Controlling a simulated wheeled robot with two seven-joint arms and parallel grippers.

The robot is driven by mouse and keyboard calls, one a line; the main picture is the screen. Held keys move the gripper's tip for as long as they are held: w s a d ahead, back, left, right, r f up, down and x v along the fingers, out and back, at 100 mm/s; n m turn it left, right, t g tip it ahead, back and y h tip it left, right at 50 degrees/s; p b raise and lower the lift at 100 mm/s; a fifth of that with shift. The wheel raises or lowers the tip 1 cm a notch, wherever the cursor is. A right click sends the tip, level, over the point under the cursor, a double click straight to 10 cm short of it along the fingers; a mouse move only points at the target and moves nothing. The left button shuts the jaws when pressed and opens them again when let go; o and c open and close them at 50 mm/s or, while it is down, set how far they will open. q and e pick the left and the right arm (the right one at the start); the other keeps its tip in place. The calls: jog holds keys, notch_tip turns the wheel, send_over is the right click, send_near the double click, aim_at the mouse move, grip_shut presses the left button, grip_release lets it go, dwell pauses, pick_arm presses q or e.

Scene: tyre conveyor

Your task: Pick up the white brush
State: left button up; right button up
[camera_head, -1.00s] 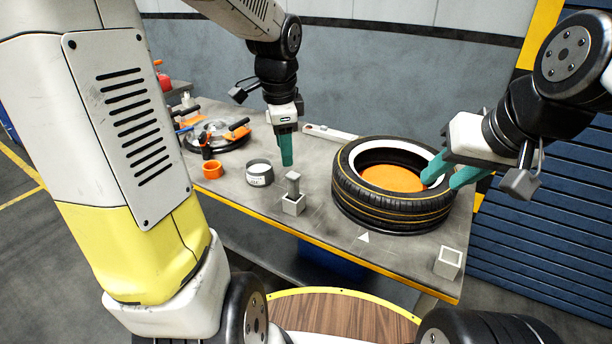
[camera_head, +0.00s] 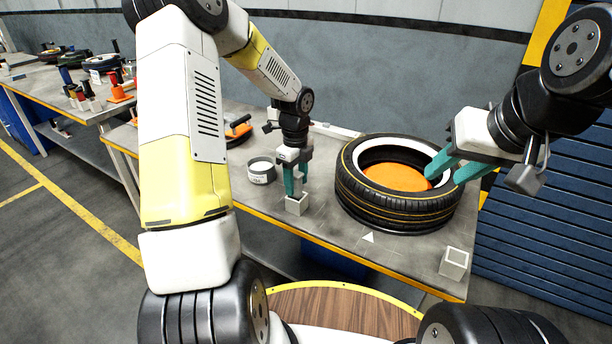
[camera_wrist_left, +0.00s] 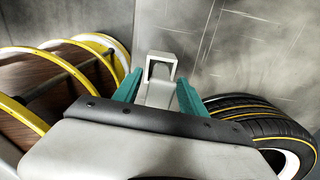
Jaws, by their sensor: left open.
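The white brush (camera_wrist_left: 159,93) stands in a small square grey holder (camera_head: 297,206) near the table's front edge. In the left wrist view it shows as a pale piece between my fingers, with the square holder (camera_wrist_left: 162,60) beyond it. My left gripper (camera_head: 297,185) is open, pointing down, with its green fingers on either side of the brush. In the head view the fingers largely hide the brush, and I cannot tell whether they touch it. My right gripper (camera_head: 445,178) has its fingers apart at the right side of the tyre.
A tyre (camera_head: 365,205) with an orange centre lies right of the holder. A grey tin (camera_head: 261,172) stands close on the left. An empty square holder (camera_head: 454,264) sits at the front right corner. The table (camera_head: 335,232) is bare between holder and tyre.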

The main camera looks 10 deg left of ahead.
pick_arm(q)
notch_tip(320, 180, down, 2)
jog(key=shift+f, duration=0.1)
grip_shut()
notch_tip(320, 180, up, 10)
jog(key=shift+r, duration=0.1)
jog(key=c, duration=0.5)
grip_release()
grip_shut()
